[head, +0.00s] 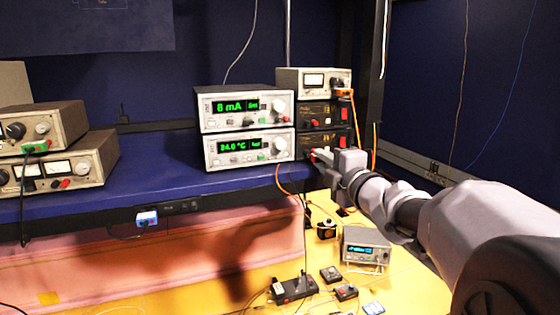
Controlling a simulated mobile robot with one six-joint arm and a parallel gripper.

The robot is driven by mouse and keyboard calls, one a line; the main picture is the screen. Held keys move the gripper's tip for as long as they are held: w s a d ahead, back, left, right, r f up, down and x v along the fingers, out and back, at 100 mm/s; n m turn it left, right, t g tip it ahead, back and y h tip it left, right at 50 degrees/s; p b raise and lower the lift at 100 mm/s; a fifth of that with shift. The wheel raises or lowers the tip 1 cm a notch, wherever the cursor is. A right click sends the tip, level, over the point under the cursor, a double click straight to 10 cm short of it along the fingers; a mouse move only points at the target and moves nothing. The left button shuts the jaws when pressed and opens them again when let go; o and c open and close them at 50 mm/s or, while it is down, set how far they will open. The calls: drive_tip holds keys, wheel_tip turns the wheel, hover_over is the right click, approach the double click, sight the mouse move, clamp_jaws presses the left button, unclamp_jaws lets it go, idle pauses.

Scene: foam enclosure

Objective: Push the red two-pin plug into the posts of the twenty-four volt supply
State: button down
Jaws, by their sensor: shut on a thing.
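My gripper (318,156) is at the front of a stack of instruments on the blue bench. It is shut on a small red plug (313,154), of which only a bit shows. The plug is close to the front of the lower black box (312,141) in the stack. I cannot tell if its pins touch any posts. A second black box (313,116) with red markings sits directly above. Which box is the twenty-four volt supply cannot be read. The gripper hides part of the lower box.
Two display units reading 8 mA (212,118) and 24.0 °C (216,160) stand left of the stack. A beige meter box (290,80) tops it, with an orange plug (343,93) at its right. Small devices and cables lie on the yellow surface (220,268) below.

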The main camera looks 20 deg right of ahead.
drive_tip(key=shift+w, duration=0.9)
drive_tip(key=c, duration=1.3)
unclamp_jaws()
drive_tip(key=shift+w, duration=0.1)
drive_tip(key=shift+c, duration=0.2)
drive_tip(key=shift+f, duration=0.1)
